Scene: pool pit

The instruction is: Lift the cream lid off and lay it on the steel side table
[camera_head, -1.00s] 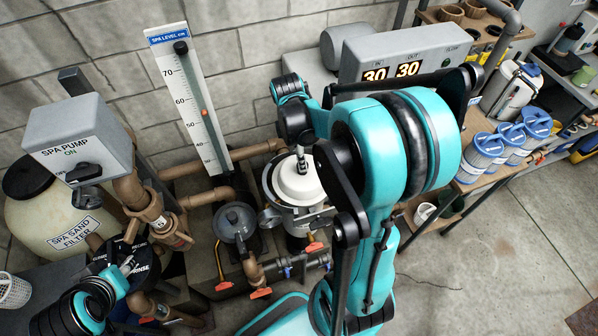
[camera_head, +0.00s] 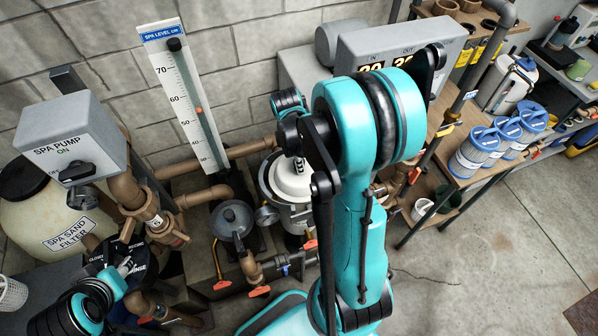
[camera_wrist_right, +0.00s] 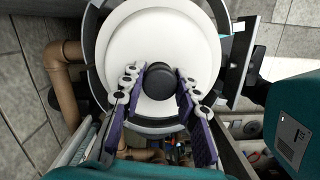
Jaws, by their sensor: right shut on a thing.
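The cream lid (camera_head: 291,180) is a round disc at the mouth of a grey round housing (camera_head: 299,216), in the centre of the head view. In the right wrist view the lid (camera_wrist_right: 160,45) fills the top, with a black knob (camera_wrist_right: 159,82) at its middle. My right gripper (camera_wrist_right: 160,88) is shut on that knob, one finger on each side. In the head view the right arm hides part of the lid and housing. I cannot tell whether the lid is seated or slightly raised. My left gripper (camera_head: 125,266) is at the lower left, by the filter valve. I cannot identify the steel side table for certain.
A grey pump box (camera_head: 70,143), brown pipes (camera_head: 208,197) and a level gauge (camera_head: 186,98) stand left of the housing. A grey-lidded pump pot (camera_head: 234,222) is close beside it. A wooden bench (camera_head: 430,190) with blue-lidded tubs (camera_head: 478,152) stands right. Floor at right is clear.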

